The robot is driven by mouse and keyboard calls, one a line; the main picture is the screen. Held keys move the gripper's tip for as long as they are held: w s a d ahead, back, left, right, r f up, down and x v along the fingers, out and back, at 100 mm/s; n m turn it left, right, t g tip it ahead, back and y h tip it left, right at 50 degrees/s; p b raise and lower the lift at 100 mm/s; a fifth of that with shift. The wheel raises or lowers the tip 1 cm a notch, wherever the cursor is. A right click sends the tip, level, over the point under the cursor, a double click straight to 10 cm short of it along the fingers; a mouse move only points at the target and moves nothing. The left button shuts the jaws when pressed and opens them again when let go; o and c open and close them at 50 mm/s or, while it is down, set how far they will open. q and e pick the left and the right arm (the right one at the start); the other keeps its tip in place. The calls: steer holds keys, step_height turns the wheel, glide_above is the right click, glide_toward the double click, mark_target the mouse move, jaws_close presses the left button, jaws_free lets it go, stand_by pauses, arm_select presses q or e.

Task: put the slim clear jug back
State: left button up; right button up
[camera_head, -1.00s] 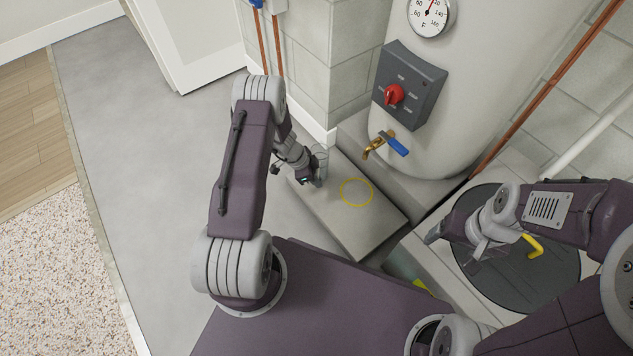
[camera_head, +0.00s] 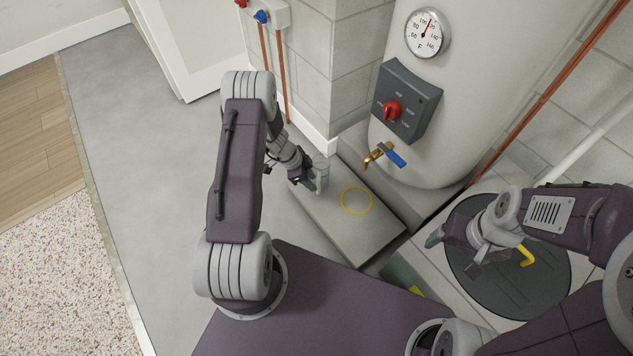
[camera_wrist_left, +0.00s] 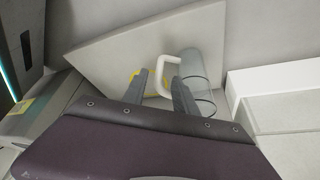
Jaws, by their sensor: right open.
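The slim clear jug (camera_head: 321,172) stands near the left end of the grey slab below the tank in the head view. In the left wrist view the clear jug (camera_wrist_left: 204,72) shows with its white handle (camera_wrist_left: 160,72) facing my left gripper. My left gripper (camera_head: 308,185) is beside the jug; in the wrist view its fingers (camera_wrist_left: 161,92) are spread, with the handle close to their tips. I see no firm grip. A yellow ring (camera_head: 356,213) is marked on the slab, right of the jug. My right gripper (camera_head: 455,250) is open and empty.
The slab (camera_head: 350,235) is otherwise bare. A brass tap with a blue lever (camera_head: 394,157) juts from the tank (camera_head: 455,110) above it. A wall corner (camera_head: 332,100) rises behind the jug. A round dark lid (camera_head: 510,300) with a yellow handle lies below my right arm.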

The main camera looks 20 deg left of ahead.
arm_select(q)
steer(key=s+d+r+n+g+y+p, duration=0.1)
steer(key=s+d+r+n, duration=0.15)
steer(key=r, duration=0.55)
steer(key=s+d+r+n+p, duration=0.1)
steer(key=s+r+n, duration=0.15)
steer(key=r, duration=0.55)
steer(key=s+d+r+n+y, duration=0.2)
steer(key=s+r+n, duration=0.5)
steer(key=s+r, duration=0.2)
steer(key=s, duration=0.2)
steer(key=shift+s+d+y, duration=0.2)
steer(key=shift+s+y, duration=0.1)
steer(key=shift+y, duration=0.1)
arm_select(e)
step_height(320, 180, up, 3)
steer(key=shift+r, duration=0.15)
arm_select(q)
step_height(320, 180, up, 48)
steer(key=p, duration=4.8)
arm_select(e)
step_height(320, 180, up, 48)
steer(key=shift+r, duration=0.1)
